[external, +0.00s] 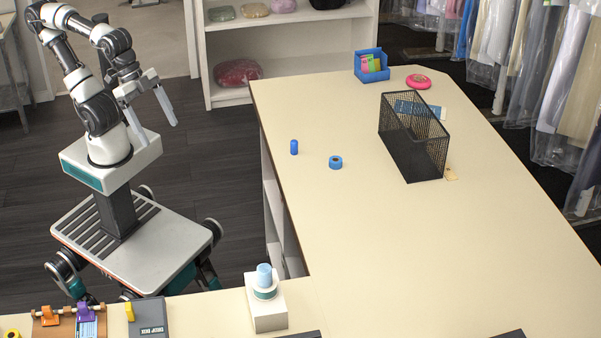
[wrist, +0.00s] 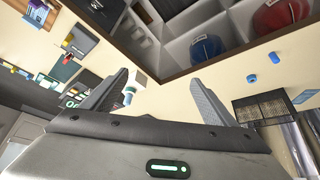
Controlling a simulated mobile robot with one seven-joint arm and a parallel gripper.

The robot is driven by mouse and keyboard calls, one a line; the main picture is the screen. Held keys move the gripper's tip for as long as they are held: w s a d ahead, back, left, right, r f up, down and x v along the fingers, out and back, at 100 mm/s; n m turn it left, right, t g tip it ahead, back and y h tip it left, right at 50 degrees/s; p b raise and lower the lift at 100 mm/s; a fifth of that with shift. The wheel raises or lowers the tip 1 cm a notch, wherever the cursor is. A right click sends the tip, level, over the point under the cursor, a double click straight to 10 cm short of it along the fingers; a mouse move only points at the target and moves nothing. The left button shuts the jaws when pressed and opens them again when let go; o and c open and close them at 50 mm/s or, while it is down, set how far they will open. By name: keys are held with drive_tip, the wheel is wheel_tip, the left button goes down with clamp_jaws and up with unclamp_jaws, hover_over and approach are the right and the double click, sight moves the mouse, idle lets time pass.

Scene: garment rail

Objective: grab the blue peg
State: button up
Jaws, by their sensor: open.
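A small blue upright cylinder, which fits the blue peg (external: 294,147), stands on the cream counter (external: 400,250) near its left edge. A blue ring-like roll (external: 335,162) lies a little to its right. My gripper (external: 160,132) is open and empty, raised over the floor left of the counter, well apart from the peg. In the wrist view my open fingers (wrist: 158,77) have nothing between them. Two small blue things show right of them there, and I cannot tell which is the peg.
A black mesh basket (external: 413,150) stands right of the peg, with a blue bin (external: 371,66) and a pink ring (external: 418,81) behind. A white stand (external: 267,312) holding a light blue item is at the front. Bagged garments hang at the right.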

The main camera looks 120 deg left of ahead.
drive_tip(key=c, duration=0.9)
drive_tip(key=shift+o, duration=0.2)
drive_tip(key=w+a+r, duration=0.2)
drive_tip(key=w+a, duration=0.3)
drive_tip(key=g+b, duration=0.2)
drive_tip(key=g, duration=0.2)
hover_over(294, 141)
drive_tip(key=shift+n, duration=0.4)
drive_tip(key=f, duration=2.6)
drive_tip(key=shift+s+a+f, duration=0.2)
drive_tip(key=shift+f, duration=0.2)
drive_tip(key=shift+w+d+f+p, duration=0.1)
drive_tip(key=shift+f+p, duration=0.15)
drive_tip(key=shift+f, duration=1.3)
drive_tip(key=shift+w+d+f+p, duration=0.1)
drive_tip(key=shift+f+p, duration=0.1)
drive_tip(key=shift+f, duration=1.3)
